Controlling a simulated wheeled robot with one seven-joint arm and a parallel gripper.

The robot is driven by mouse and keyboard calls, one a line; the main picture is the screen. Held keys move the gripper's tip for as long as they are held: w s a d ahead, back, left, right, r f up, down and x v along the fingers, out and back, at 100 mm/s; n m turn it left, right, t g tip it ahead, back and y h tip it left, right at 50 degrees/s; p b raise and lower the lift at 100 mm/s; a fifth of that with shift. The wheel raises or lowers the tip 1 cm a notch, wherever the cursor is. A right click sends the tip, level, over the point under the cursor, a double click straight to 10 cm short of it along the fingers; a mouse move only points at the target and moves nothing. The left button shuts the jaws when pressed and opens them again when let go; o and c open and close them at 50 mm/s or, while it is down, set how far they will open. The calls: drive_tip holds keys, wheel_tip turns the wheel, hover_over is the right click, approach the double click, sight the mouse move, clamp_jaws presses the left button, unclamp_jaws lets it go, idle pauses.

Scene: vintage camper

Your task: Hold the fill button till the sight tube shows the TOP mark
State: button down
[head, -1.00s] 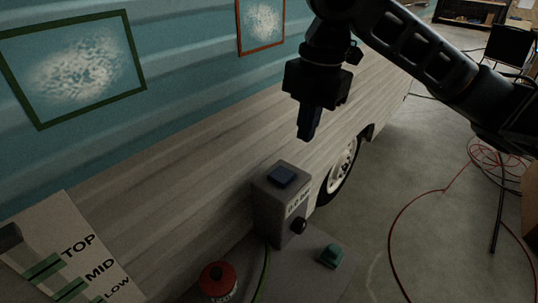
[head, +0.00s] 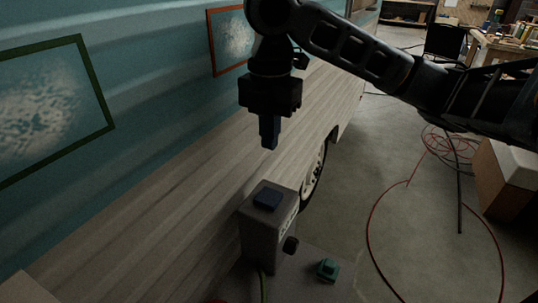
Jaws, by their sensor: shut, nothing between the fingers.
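A grey box (head: 262,237) stands on a low grey surface beside the camper's side. My gripper (head: 268,146) points down, shut and empty, above the blue button with a clear gap. The button's surface is not touched. The sight tube and its TOP mark are out of view now; only a pale panel corner (head: 28,290) shows at the lower left.
A small green block (head: 328,269) sits on the grey surface right of the box. A red hose (head: 372,225) loops over the floor at right, near a brown box (head: 502,180). The camper wall (head: 140,200) runs along the left. A wheel (head: 315,172) is behind the box.

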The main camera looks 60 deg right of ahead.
sight(270, 196)
wheel_tip(270, 196, down, 13)
drive_tip(key=shift+r, duration=0.1)
idle(0.3)
